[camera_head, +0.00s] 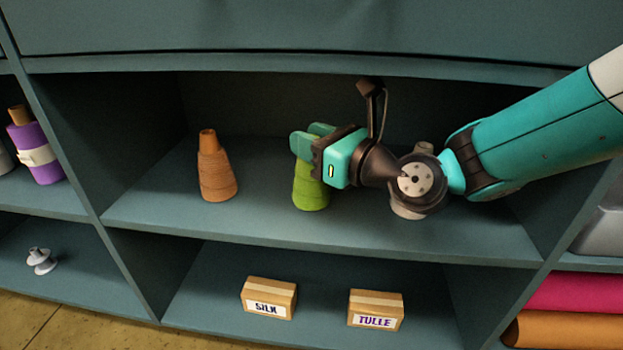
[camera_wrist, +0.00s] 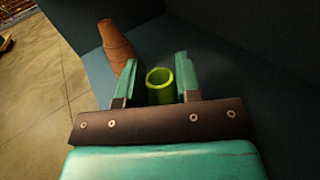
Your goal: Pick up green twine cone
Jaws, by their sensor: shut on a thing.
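The green twine cone (camera_head: 311,188) stands upright on the middle shelf in the head view. My gripper (camera_head: 312,142) reaches in from the right and is shut around the upper part of the cone. In the wrist view the cone's hollow green top (camera_wrist: 160,84) sits between the two teal fingers of my gripper (camera_wrist: 155,78). The cone's base appears to be at the shelf surface; I cannot tell whether it is lifted slightly. My gripper hides part of the cone's top in the head view.
A brown-orange twine cone (camera_head: 217,172) stands to the left on the same shelf; it also shows in the wrist view (camera_wrist: 115,45). A pale cone stands partly behind my arm. Boxes marked SILK (camera_head: 268,298) and TULLE (camera_head: 375,310) sit below. The shelf front between the cones is clear.

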